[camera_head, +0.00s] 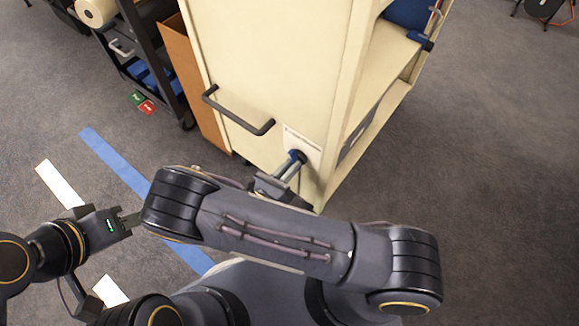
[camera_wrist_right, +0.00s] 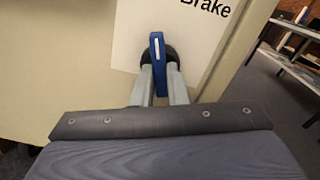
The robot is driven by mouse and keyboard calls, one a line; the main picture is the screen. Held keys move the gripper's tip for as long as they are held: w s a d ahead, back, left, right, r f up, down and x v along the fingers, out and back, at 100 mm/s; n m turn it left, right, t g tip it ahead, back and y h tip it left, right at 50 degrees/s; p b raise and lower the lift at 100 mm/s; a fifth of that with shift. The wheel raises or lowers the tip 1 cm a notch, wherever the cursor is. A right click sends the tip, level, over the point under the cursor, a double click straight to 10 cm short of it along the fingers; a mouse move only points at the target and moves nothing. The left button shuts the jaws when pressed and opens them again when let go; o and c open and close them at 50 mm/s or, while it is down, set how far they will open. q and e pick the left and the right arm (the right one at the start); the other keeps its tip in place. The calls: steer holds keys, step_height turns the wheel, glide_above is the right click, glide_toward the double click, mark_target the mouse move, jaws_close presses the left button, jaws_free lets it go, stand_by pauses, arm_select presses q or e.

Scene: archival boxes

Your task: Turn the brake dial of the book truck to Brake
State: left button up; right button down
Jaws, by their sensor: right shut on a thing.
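The book truck (camera_head: 265,70) is a cream cabinet with its end panel facing me. Its brake dial (camera_head: 297,155) sits low on that panel, under a white label plate (camera_head: 302,139). In the right wrist view the dial (camera_wrist_right: 157,50) is a blue bar with a white line on a dark round base. The bar points almost straight up in the picture; the word "Brake" (camera_wrist_right: 205,7) is up and to its right. My right gripper (camera_wrist_right: 160,76) is shut on the dial. My left gripper (camera_head: 130,218) is away at the left, its tips partly hidden by my right arm.
A dark bar handle (camera_head: 238,115) sticks out of the panel above the dial. A brown board (camera_head: 192,85) and a black cart (camera_head: 140,60) stand left of the truck. Blue tape (camera_head: 115,160) marks the carpet. Open floor lies to the right.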

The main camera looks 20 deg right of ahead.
steer(key=m+b, duration=0.2)
steer(key=m, duration=0.9)
stand_by(0.5)
steer(key=c, duration=1.4)
jaws_free()
steer(key=shift+c, duration=0.2)
